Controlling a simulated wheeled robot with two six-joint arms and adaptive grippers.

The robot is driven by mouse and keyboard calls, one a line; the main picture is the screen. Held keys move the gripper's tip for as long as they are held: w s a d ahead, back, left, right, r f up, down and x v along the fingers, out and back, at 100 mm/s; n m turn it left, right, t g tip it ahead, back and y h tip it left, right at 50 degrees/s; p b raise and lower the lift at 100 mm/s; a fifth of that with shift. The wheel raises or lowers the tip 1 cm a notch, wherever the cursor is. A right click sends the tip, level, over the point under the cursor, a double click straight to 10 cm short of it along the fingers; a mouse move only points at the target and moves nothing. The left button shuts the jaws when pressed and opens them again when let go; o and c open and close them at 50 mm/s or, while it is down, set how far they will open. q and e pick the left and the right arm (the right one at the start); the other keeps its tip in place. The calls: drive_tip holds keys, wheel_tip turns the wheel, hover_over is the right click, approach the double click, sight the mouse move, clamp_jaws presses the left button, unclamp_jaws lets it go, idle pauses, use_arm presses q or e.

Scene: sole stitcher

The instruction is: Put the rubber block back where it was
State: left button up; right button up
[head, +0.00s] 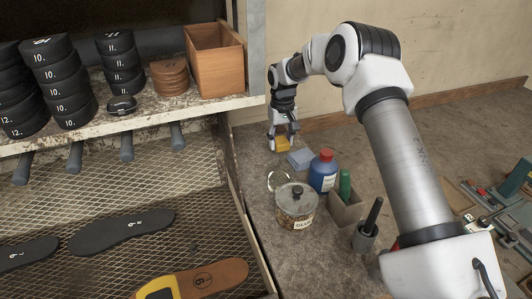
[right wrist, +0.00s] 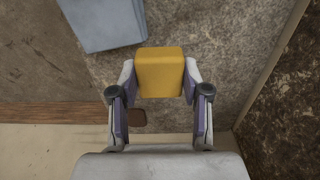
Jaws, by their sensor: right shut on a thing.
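The rubber block, taken to be the yellow-orange block (head: 283,144), is between the fingers of my right gripper (head: 284,138), low over the back of the grey bench top. In the right wrist view the block (right wrist: 160,72) sits between both fingertips of the right gripper (right wrist: 159,88), which is shut on it. I cannot tell whether the block touches the bench. A light blue-grey block (head: 300,158) lies just right of and nearer than it; it also shows in the right wrist view (right wrist: 102,22). My left gripper is not in view.
A glue tin (head: 296,207), blue bottle (head: 322,172), box with a green item (head: 346,208) and dark holder (head: 365,238) stand nearer on the bench. The rack's edge (head: 243,205) is left. Shoe soles (head: 122,231) lie on mesh. Tools (head: 490,205) lie right.

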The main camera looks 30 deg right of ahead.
sight(266, 164)
drive_tip(key=a, duration=0.3)
drive_tip(key=a+p, duration=0.1)
drive_tip(key=a, duration=0.1)
drive_tip(key=shift+s+a+r, duration=0.1)
drive_tip(key=shift+s+a, duration=0.1)
drive_tip(key=shift+s, duration=0.05)
drive_tip(key=shift+s+a+f+p, duration=0.1)
drive_tip(key=shift+a+f+p, duration=0.15)
drive_tip(key=shift+p, duration=0.05)
wheel_tip(266, 164, down, 3)
drive_tip(key=shift+r+p, duration=0.2)
drive_tip(key=shift+p, duration=0.45)
drive_tip(key=shift+w+d+f, duration=0.2)
drive_tip(key=shift+f, duration=0.2)
drive_tip(key=shift+s+a, duration=0.1)
drive_tip(key=shift+s, duration=0.05)
drive_tip(key=o, duration=1.2)
drive_tip(key=shift+f, duration=0.1)
